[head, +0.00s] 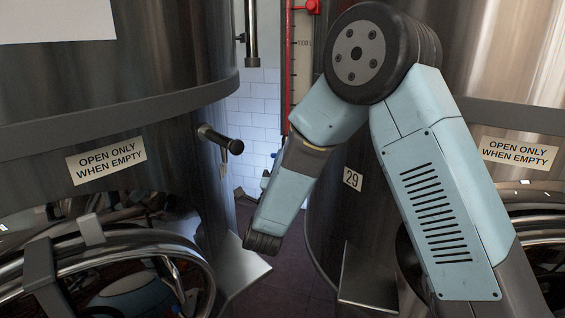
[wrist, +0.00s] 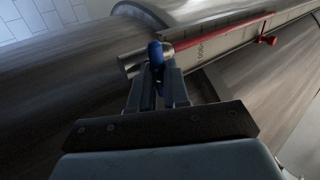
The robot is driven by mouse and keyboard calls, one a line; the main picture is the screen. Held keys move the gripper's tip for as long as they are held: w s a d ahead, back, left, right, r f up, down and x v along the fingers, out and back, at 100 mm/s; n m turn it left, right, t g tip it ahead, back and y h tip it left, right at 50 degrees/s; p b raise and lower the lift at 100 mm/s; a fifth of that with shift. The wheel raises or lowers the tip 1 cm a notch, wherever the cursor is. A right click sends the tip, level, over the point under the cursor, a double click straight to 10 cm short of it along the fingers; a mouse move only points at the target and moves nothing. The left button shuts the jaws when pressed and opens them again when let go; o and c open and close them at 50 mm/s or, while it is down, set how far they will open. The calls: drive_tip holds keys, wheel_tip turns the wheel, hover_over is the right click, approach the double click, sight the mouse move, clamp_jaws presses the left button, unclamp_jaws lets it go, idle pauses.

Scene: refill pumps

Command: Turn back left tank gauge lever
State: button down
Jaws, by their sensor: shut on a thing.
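In the wrist view, the blue lever (wrist: 155,53) sits at the end of a metal valve fitting (wrist: 130,64), at the near end of the tank gauge (wrist: 228,43) with its red line and scale. My gripper (wrist: 158,84) is shut on the blue lever, whose tip stands up between the fingers. In the head view, the gauge (head: 301,60) hangs upright between two steel tanks, partly behind my arm.
A left tank (head: 190,145) and a right tank (head: 325,215) flank a narrow gap with white tiles (head: 255,110) behind. A black-handled tap (head: 222,140) sticks out of the left tank. Coiled steel hoses (head: 120,240) and metal brackets (head: 243,268) sit low down.

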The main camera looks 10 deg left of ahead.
drive_tip(key=shift+f+m+h, duration=0.2)
drive_tip(key=shift+m+h, duration=0.5)
drive_tip(key=shift+m, duration=0.2)
drive_tip(key=c, duration=1.4)
unclamp_jaws()
drive_tip(key=shift+w, duration=0.1)
drive_tip(key=o, duration=0.3)
drive_tip(key=shift+r, duration=0.1)
drive_tip(key=shift+n, duration=0.4)
